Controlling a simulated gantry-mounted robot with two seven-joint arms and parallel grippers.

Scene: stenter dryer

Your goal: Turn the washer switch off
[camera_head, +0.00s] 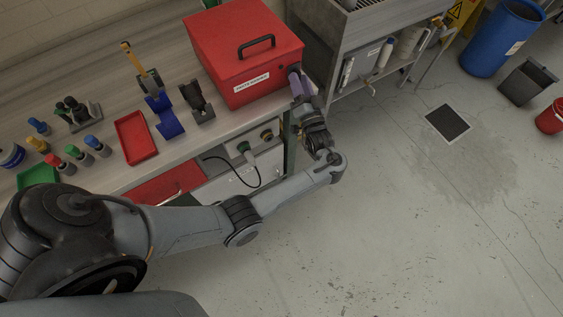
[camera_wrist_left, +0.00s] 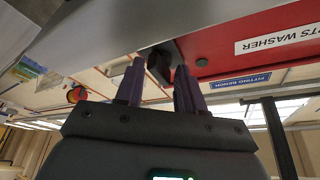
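The washer is a red box (camera_head: 240,55) with a black top handle and a white label, standing on the bench. Its red side and "PARTS WASHER" label (camera_wrist_left: 280,38) show upside down in the left wrist view. A small dark block (camera_wrist_left: 160,64), which looks like the switch, sits at the washer's edge just beyond my fingertips. My left gripper (camera_head: 296,78) is at the washer's right front corner. In the left wrist view my left gripper (camera_wrist_left: 157,68) has its two purple fingers apart, with nothing held. Whether a fingertip touches the block I cannot tell. My right gripper is not in view.
The bench holds a red tray (camera_head: 135,137), blue and black holders, and several coloured-cap bottles left of the washer. A grey steel unit (camera_head: 345,40) with a shelf stands close to the right. Open floor lies in front, with a blue barrel (camera_head: 500,38) farther right.

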